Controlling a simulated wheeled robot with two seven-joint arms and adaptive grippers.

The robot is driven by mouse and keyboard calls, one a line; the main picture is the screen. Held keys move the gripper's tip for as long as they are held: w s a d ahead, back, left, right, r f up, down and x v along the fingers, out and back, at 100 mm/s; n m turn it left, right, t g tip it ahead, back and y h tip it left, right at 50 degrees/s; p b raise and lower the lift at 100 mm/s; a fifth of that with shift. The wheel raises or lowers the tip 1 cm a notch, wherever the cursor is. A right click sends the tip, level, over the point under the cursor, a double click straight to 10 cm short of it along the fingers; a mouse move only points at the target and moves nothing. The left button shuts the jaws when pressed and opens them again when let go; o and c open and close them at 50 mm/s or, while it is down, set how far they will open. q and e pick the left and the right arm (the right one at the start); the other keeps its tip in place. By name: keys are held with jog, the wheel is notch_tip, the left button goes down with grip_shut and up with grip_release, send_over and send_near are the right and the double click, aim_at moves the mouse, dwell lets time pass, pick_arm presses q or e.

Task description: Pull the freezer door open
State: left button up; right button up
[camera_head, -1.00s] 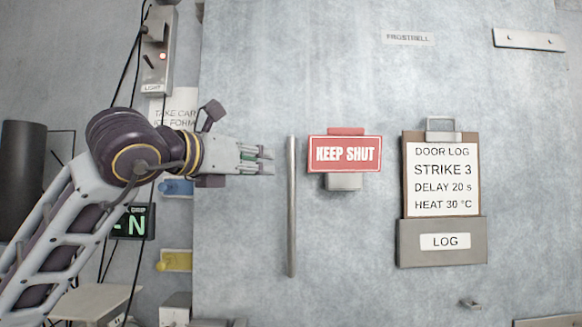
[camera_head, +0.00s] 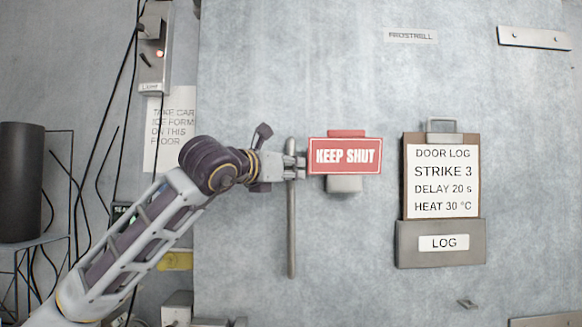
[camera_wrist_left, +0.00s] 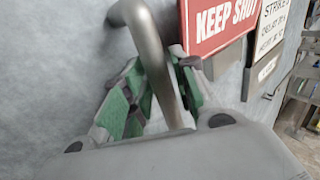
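The freezer door (camera_head: 390,270) is a large frosted blue-grey panel and looks closed. Its handle (camera_head: 291,235) is a vertical metal bar near the door's left edge. My left gripper (camera_head: 293,168) is at the upper part of the handle, with its fingertips reaching past the bar. In the left wrist view the handle (camera_wrist_left: 152,62) passes between the green-padded fingers (camera_wrist_left: 163,92). The fingers look spread on either side of the bar, not clamped on it. My right gripper is in neither view.
A red KEEP SHUT sign (camera_head: 345,156) is just right of the fingertips. A door log clipboard (camera_head: 441,180) hangs farther right. Left of the door are a light switch box (camera_head: 154,50), hanging cables, a paper notice (camera_head: 170,130) and a dark cylinder (camera_head: 21,180) on a stand.

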pick_arm(q)
jog(key=shift+w+d, duration=0.2)
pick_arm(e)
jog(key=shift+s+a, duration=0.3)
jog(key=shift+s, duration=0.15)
pick_arm(q)
grip_shut()
jog(key=shift+s+f, duration=0.1)
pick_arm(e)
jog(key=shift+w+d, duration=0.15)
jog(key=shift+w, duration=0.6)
